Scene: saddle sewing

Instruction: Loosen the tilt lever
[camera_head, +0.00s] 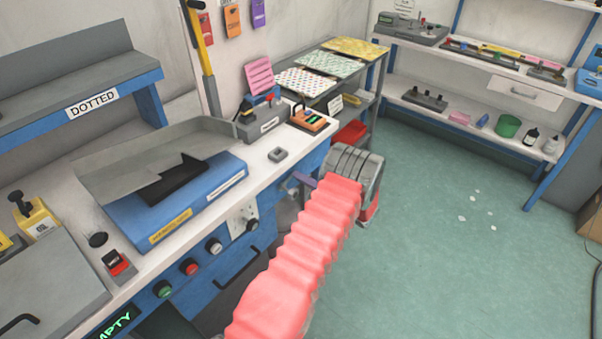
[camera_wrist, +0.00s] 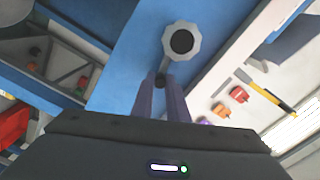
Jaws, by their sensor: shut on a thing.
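The tilt lever (camera_wrist: 165,72) shows in the wrist view as a short grey arm. It runs down from a pale octagonal hub (camera_wrist: 182,40) with a dark centre, on a blue panel. My gripper (camera_wrist: 162,84) has its two purple-grey fingers shut on the lever's dark lower end. In the head view my gripper (camera_head: 303,179) is at the right end of the blue bench, mostly hidden behind my own wrist. I cannot make out the lever clearly there.
The blue bench (camera_head: 220,210) has a grey tilted tray (camera_head: 150,165) and several knobs on its front. A shelf rack with a red bin (camera_head: 350,133) stands just beyond my wrist. The green floor (camera_head: 450,250) to the right is mostly open.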

